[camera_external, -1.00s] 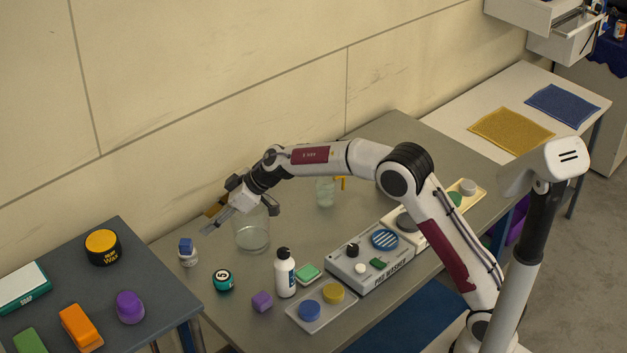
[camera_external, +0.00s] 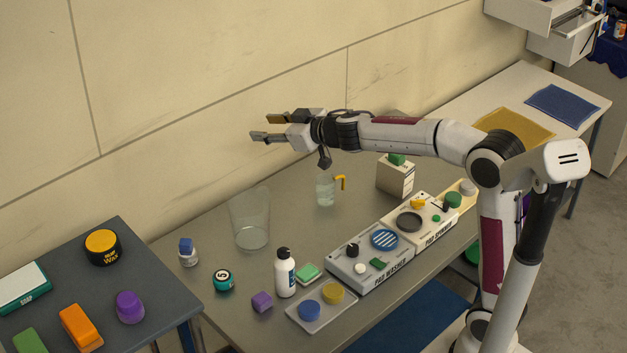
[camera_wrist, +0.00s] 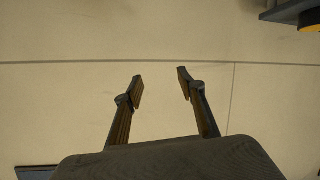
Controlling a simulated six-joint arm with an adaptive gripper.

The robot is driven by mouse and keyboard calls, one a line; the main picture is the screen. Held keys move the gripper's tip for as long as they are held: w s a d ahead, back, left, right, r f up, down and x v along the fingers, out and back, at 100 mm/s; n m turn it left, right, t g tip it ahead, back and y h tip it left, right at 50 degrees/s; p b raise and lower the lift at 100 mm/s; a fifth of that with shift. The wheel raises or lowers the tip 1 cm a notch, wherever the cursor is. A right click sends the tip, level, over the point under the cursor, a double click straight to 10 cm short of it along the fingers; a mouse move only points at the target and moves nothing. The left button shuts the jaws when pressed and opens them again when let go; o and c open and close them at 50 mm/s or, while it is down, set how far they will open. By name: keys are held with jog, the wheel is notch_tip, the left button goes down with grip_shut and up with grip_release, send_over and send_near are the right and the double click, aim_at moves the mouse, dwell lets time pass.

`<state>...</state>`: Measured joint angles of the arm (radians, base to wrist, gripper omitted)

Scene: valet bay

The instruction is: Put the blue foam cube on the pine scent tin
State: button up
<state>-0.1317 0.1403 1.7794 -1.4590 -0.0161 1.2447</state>
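The blue foam cube (camera_external: 186,245) sits on top of a small whitish round container (camera_external: 188,260) near the left end of the grey bench. The container looks like the pine scent tin, but its label is too small to read. My gripper (camera_external: 260,128) is high above the bench, up and to the right of the cube and well apart from it. In the wrist view its two fingers (camera_wrist: 161,82) stand apart with nothing between them but the wall behind.
A clear tall container (camera_external: 250,220) stands right of the cube. The wall (camera_external: 220,60) lies behind.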

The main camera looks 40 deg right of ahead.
jog(key=s+d+f+m+g+h, duration=0.1)
jog(key=s+d+m+h, duration=0.15)
jog(key=s+d, duration=0.55)
jog(key=s+d+f+m+g+h, duration=0.1)
jog(key=s+d+m+h, duration=0.15)
jog(key=s+d, duration=0.6)
jog(key=s+a+f+g+y, duration=0.1)
jog(key=s+f, duration=0.3)
jog(key=s, duration=0.5)
jog(key=s+a+f+g+y, duration=0.1)
jog(key=s+a+f+g, duration=0.2)
jog(key=s, duration=0.6)
jog(key=s+a+f+n+g, duration=0.1)
jog(key=s+a+f+g, duration=0.1)
jog(key=s+f, duration=0.4)
jog(key=shift+s+a+f+y, duration=0.4)
jog(key=shift+s+a, duration=0.2)
jog(key=shift+s, duration=1.3)
